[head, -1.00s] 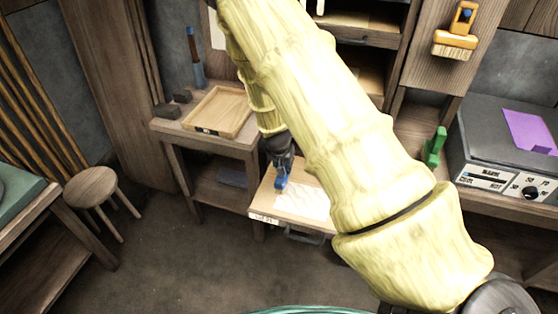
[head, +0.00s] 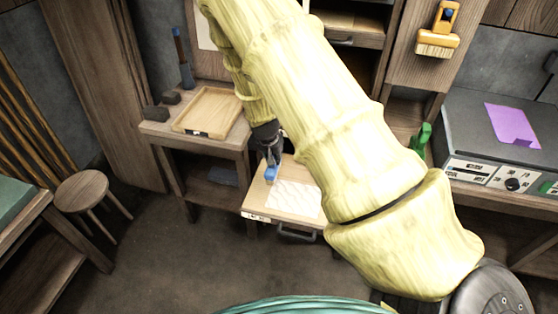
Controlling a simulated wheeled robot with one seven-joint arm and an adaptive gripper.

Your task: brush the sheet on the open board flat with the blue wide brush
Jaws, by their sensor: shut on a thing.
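The open board (head: 258,207) is a pale wooden board with a handle at its front edge, low in the middle of the head view. A white sheet (head: 297,199) with faint wrinkle lines lies on it. My gripper (head: 270,158) is over the board's left part and shut on the blue wide brush (head: 271,173). The brush is at the sheet's left edge; I cannot tell whether it touches the sheet. My pale arm hides what lies behind the board's right side.
A table at left holds a wooden tray (head: 178,124), dark blocks and a blue-handled tool (head: 184,62). A yellow brush (head: 437,42) hangs at upper right. A grey machine (head: 470,135) bears a purple sheet (head: 512,125). A stool (head: 82,190) stands at left.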

